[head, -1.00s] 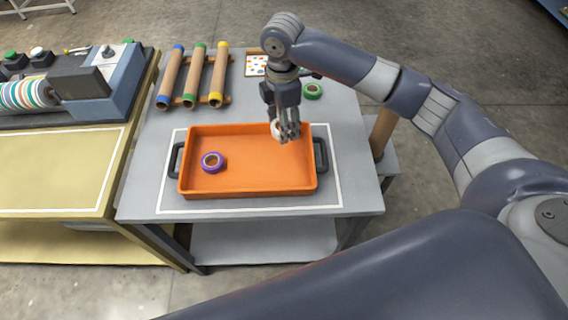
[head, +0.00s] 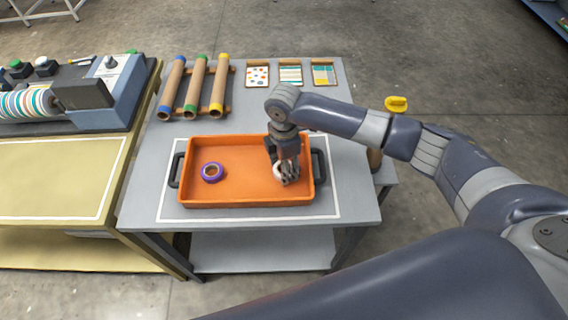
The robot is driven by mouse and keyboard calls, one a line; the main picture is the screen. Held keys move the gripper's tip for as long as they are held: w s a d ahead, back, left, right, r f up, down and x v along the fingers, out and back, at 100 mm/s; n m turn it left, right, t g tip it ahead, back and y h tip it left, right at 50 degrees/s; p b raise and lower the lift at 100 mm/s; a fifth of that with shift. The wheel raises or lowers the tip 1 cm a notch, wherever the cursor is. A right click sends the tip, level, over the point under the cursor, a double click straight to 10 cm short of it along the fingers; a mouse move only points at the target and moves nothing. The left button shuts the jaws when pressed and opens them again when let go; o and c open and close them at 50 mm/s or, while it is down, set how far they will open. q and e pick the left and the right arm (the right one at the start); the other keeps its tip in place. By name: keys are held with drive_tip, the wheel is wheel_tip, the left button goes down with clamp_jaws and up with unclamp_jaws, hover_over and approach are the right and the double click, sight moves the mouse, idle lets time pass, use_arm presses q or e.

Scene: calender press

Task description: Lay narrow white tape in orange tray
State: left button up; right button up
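The orange tray (head: 240,199) sits on the grey table inside a white outline, with a dark handle at each end. The white tape (head: 278,171) is at the right part of the tray, held in my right gripper (head: 289,180), whose fingers point down inside the tray walls. The fingers cover part of the tape. I cannot tell whether the tape touches the tray floor. A purple tape roll (head: 212,172) lies flat in the left part of the tray. My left gripper is not in view.
Three cardboard tubes with coloured ends (head: 194,88) lie on a rack behind the tray. Three patterned cards (head: 290,75) lie at the back right. A yellow object (head: 396,103) shows beyond my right arm. The tray's middle is clear.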

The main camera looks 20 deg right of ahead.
drive_tip(key=shift+f, duration=0.1)
drive_tip(key=o, duration=1)
drive_tip(key=shift+c, duration=0.2)
wheel_tip(320, 180, up, 12)
drive_tip(key=b, duration=0.1)
drive_tip(key=shift+r+b, duration=0.2)
drive_tip(key=shift+b, duration=0.15)
drive_tip(key=shift+f, duration=0.1)
